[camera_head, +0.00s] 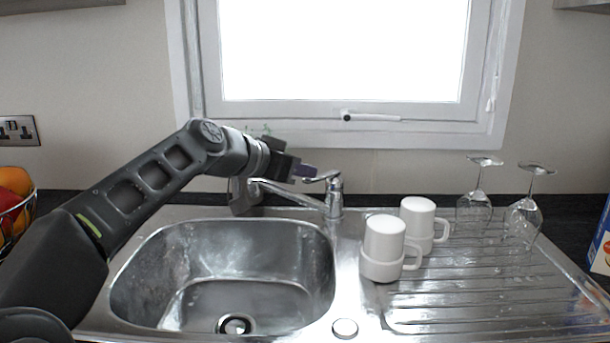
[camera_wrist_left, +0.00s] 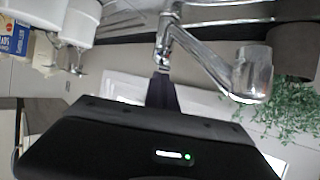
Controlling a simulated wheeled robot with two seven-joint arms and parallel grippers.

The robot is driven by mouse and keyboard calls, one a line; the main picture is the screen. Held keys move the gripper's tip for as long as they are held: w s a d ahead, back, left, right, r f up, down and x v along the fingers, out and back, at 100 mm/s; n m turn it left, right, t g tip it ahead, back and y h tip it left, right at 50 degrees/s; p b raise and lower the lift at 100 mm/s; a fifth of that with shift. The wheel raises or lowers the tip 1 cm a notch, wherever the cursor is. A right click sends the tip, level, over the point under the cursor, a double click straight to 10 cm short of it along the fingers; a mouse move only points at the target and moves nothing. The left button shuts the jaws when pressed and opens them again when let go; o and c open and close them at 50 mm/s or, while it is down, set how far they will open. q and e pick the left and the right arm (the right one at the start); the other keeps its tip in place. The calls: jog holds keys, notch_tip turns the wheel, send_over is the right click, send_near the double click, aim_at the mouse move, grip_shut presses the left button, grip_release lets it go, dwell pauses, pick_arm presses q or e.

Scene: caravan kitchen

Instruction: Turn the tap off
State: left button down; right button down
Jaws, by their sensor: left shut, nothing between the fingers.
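The chrome tap (camera_head: 334,200) stands behind the sink, its spout reaching left over the basin (camera_head: 222,268). Its lever (camera_head: 322,177) is on top and points left. My left gripper (camera_head: 308,170) is shut and empty, with its fingertips right beside the lever; I cannot tell whether they touch. In the left wrist view the tap (camera_wrist_left: 245,78) fills the upper middle, and the dark shut fingers (camera_wrist_left: 163,92) end close to its lever end. No stream of water is clearly visible. My right gripper is out of view.
Two stacks of white cups (camera_head: 384,240) (camera_head: 418,220) stand right of the tap on the drainer (camera_head: 470,300). Two upturned wine glasses (camera_head: 474,205) (camera_head: 524,215) stand further right. A fruit bowl (camera_head: 15,215) is at far left. The window (camera_head: 345,50) is behind.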

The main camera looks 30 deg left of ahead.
pick_arm(q)
jog(key=shift+f, duration=0.35)
notch_tip(320, 180, up, 5)
jog(key=p, duration=0.4)
jog(key=f+b+v, duration=0.1)
jog(key=v, duration=0.8)
jog(key=shift+s, duration=0.45)
jog(key=shift+a, duration=0.1)
